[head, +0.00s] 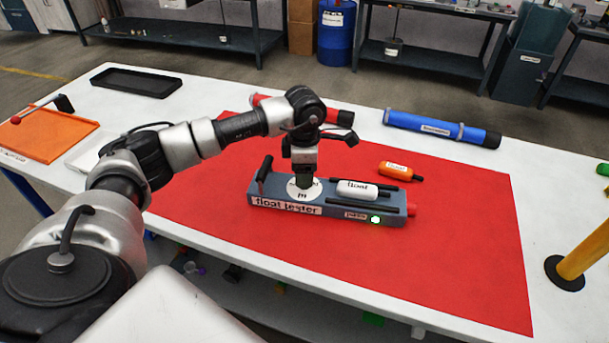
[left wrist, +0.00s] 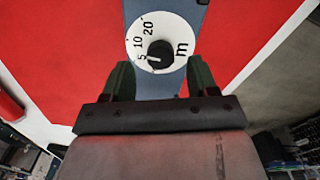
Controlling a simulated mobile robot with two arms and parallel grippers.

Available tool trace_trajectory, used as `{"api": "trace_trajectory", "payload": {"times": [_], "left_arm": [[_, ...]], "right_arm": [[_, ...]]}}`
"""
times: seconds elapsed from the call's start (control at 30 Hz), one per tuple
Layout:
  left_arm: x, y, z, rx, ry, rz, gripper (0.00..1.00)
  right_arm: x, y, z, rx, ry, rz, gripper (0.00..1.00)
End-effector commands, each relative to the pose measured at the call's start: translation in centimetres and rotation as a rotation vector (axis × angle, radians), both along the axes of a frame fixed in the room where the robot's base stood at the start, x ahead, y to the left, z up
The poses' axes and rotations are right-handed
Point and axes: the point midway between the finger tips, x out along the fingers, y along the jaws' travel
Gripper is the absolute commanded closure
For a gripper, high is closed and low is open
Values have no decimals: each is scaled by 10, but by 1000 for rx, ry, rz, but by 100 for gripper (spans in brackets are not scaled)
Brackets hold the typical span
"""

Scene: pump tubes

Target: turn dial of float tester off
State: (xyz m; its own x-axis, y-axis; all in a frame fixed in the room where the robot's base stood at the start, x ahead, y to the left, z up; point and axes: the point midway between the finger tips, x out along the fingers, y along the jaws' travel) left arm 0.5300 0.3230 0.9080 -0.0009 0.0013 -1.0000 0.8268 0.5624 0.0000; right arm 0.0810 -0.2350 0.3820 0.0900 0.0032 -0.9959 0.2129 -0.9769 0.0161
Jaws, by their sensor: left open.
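The float tester (head: 330,208) is a long blue-grey box on the red mat, with a lit green spot on its front right. A white float (head: 358,190) lies on its top. Its dial, a white disc, is partly hidden in the head view; the left wrist view shows the disc (left wrist: 180,37) with the numbers 5, 10, 20 and a black knob (left wrist: 160,53). The knob's white mark points toward the 5. My left gripper (head: 304,185) points down over the dial, open; its fingers (left wrist: 160,78) appear to either side of and short of the knob. My right gripper is not in view.
An orange float (head: 396,170) lies behind the tester on the red mat (head: 440,255). A blue tube (head: 430,126) and a red tube (head: 325,117) lie further back. An orange post (head: 585,252) stands at the right. The mat's front right is clear.

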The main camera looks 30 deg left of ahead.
Motion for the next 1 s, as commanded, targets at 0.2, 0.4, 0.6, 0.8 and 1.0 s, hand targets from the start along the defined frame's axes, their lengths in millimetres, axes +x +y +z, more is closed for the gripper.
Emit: {"api": "trace_trajectory", "payload": {"times": [0.2,0.4,0.6,0.8,1.0], "left_arm": [[0,0,-23,-1,2,-1,41],[0,0,-26,-1,-1,-1,41],[0,0,-26,-1,-1,-1,52],[0,-1,-26,-2,-1,-1,82],[0,-1,-26,-2,-1,4,91]], "right_arm": [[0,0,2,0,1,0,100],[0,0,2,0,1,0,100],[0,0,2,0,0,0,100],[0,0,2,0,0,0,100],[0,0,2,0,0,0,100]]}}
